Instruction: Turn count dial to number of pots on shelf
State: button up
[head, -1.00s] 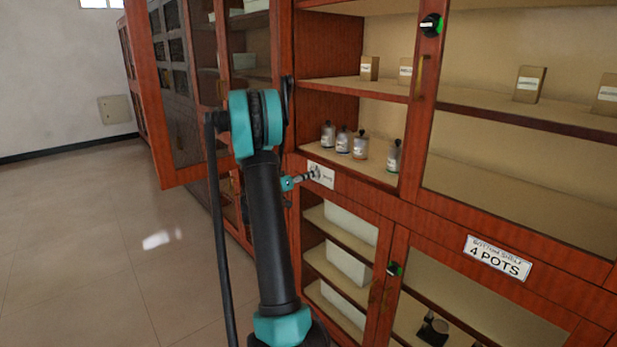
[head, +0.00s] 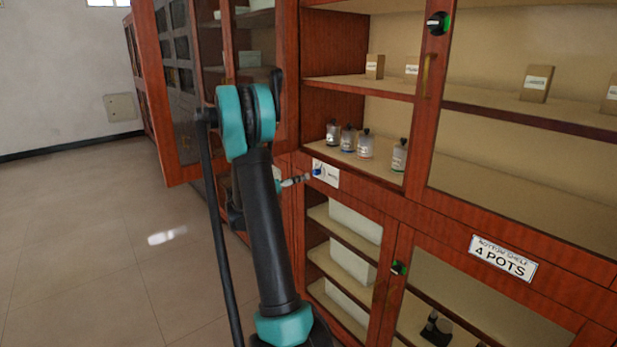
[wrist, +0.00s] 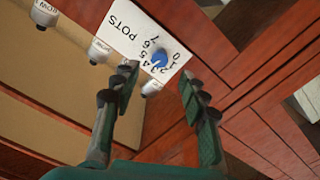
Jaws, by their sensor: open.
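The count dial is a blue knob (wrist: 159,58) on a white plate (wrist: 125,35) lettered POTS with numbers, upside down in the wrist view. In the head view the knob (head: 317,170) sits on the cabinet rail under the bottle shelf. My gripper (wrist: 158,80) is open and empty, its two fingers either side of and just short of the knob; no contact shows. In the head view my gripper (head: 297,181) is left of the plate. A sign (head: 502,258) reads "BOTTOM SHELF 4 POTS". Dark objects (head: 437,328) stand on the lower right shelf, partly cut off. The pointer is unclear.
Several small bottles (head: 365,144) stand on the shelf above the plate; some show in the wrist view (wrist: 98,50). Two other knobs (head: 437,23) (head: 398,268) are on the cabinet frame. An open glass door (head: 178,90) stands left of my arm. The floor at left is clear.

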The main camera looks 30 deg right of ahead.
jog(key=shift+s+a, duration=0.2)
jog(key=shift+a, duration=2.15)
